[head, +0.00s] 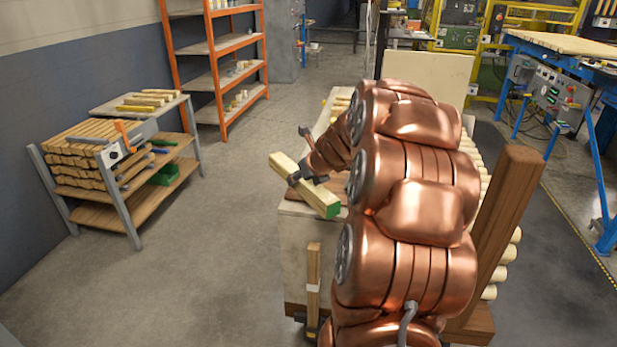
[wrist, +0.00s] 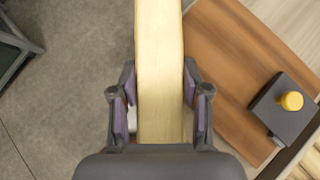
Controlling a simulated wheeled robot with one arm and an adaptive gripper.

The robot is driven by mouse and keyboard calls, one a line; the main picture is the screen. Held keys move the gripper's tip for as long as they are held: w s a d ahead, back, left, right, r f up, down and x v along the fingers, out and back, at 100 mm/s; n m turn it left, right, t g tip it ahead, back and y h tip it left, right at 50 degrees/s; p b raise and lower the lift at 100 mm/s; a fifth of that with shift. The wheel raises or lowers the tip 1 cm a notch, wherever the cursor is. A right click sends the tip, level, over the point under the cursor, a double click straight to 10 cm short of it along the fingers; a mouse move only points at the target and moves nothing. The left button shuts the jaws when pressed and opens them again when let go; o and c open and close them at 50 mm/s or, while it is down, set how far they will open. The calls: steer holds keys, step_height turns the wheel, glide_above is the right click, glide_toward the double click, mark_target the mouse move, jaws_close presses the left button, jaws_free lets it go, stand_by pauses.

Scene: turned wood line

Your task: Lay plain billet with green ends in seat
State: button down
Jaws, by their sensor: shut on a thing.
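The plain billet (head: 290,173) is a pale square wooden bar with a green end showing at its near right tip in the head view. My gripper (head: 309,180) is shut on it around its middle. In the wrist view the billet (wrist: 160,70) runs up between the two fingers of my gripper (wrist: 160,105), which touch its sides. The billet is above the left edge of the bench (head: 298,235), slanting across it. A seat cannot be made out for sure; my arm hides much of the bench top.
In the wrist view a brown wooden board (wrist: 225,60) lies right of the billet, with a dark block bearing a yellow knob (wrist: 291,101). A wooden post (head: 500,235) stands right of my arm. A rack of billets (head: 80,165) stands left, with free floor between.

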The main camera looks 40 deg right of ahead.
steer(key=w+d, duration=0.2)
steer(key=d, duration=0.1)
steer(key=w+d, duration=0.1)
steer(key=d, duration=0.1)
steer(key=shift+d+f, duration=0.15)
steer(key=shift+f, duration=0.1)
steer(key=shift+w+d+f, duration=0.15)
steer(key=shift+w+d, duration=0.1)
steer(key=shift+d, duration=0.3)
steer(key=shift+f, duration=1.7)
steer(key=shift+f, duration=0.1)
steer(key=c, duration=0.6)
jaws_free()
steer(key=shift+o, duration=0.2)
steer(key=v, duration=1.2)
